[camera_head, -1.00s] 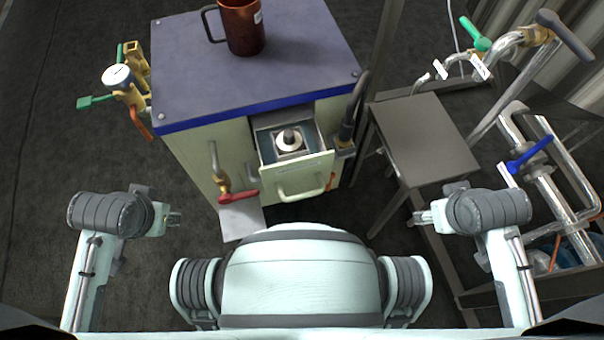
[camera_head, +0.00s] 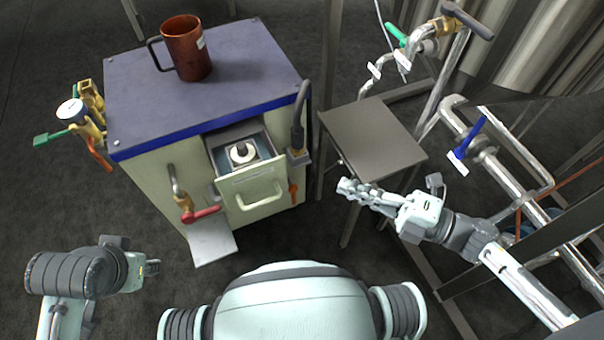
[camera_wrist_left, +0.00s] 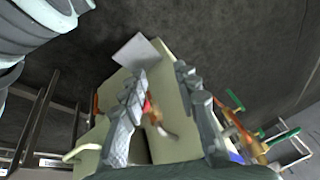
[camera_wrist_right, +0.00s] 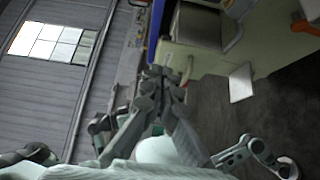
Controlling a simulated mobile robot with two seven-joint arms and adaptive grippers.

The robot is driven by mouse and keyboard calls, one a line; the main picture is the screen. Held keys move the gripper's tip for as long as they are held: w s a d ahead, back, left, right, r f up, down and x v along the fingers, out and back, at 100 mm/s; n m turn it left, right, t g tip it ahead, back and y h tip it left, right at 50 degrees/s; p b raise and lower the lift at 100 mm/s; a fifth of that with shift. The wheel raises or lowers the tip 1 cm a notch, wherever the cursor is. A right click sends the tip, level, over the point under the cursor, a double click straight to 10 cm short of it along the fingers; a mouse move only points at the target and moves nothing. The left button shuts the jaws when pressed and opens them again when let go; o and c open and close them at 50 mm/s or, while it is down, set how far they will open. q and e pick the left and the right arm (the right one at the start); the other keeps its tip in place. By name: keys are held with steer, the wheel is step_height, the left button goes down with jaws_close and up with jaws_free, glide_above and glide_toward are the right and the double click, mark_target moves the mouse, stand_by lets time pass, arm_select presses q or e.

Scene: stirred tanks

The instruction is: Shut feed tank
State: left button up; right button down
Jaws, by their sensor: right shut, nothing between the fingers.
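I cannot read any label, so I cannot tell which valve belongs to the feed tank. A blue-handled valve (camera_head: 469,138) with a white tag sits on the right pipework. A green-handled valve (camera_head: 397,35) with white tags is at the top right, near a grey-handled brass valve (camera_head: 466,22). A red-handled valve (camera_head: 200,214) is on the cabinet front. My right gripper (camera_head: 345,186) is shut and empty, beside the grey side table's front edge, left of the blue handle and apart from it. My left gripper (camera_head: 153,267) is low at the left, open and empty; its spread fingers show in the left wrist view (camera_wrist_left: 162,85).
The cabinet (camera_head: 150,185) has an open drawer (camera_head: 255,195) and a brown mug (camera_head: 187,50) on top. More valves (camera_head: 82,120) are on its left side. The grey side table (camera_head: 372,138) is bare. Pipes and a large metal tank (camera_head: 540,40) stand at the right.

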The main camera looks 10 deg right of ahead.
steer(key=s+n+g, duration=0.1)
steer(key=s, duration=0.1)
steer(key=y, duration=0.1)
glide_toward(274, 162)
steer(key=s+a, duration=0.1)
steer(key=a, duration=0.2)
steer(key=w+a, duration=0.2)
steer(key=w, duration=0.1)
steer(key=shift+r+g+p, duration=0.1)
steer(key=shift+g+p, duration=0.2)
steer(key=shift+p, duration=0.1)
arm_select(q)
steer(key=shift+w+f, duration=0.15)
steer(key=shift+f, duration=0.7)
arm_select(e)
steer(key=shift+w, duration=0.4)
